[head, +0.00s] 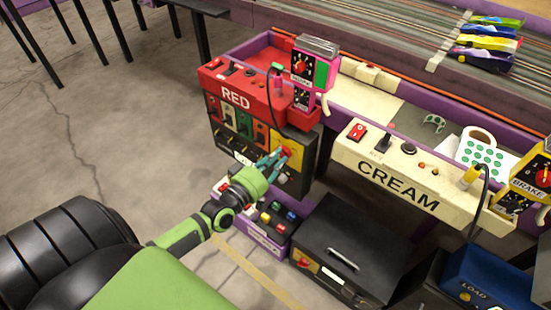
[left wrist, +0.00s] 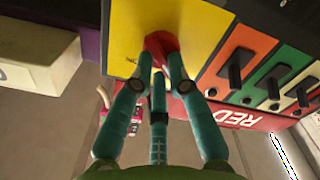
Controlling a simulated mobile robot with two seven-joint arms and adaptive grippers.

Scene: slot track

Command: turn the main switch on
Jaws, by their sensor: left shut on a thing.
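The main switch is a red rotary knob (head: 286,152) on a yellow plate (head: 295,137) at the upper right of the black panel below the red RED console. In the left wrist view the red knob (left wrist: 160,42) sits against the yellow plate (left wrist: 205,20), partly hidden by my fingers. My left gripper (head: 273,161) reaches up to it from the lower left in the head view. Its teal fingers are shut on the knob, also in the left wrist view (left wrist: 160,80). The knob's exact angle is hard to tell. My right gripper is not in view.
Colored toggle switches (head: 238,128) stand beside the yellow plate. A purple button box (head: 268,222) and a black case (head: 345,245) lie below. The cream CREAM console (head: 410,175) is to the right, with the blue LOAD box (head: 490,285) below. Open floor lies left.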

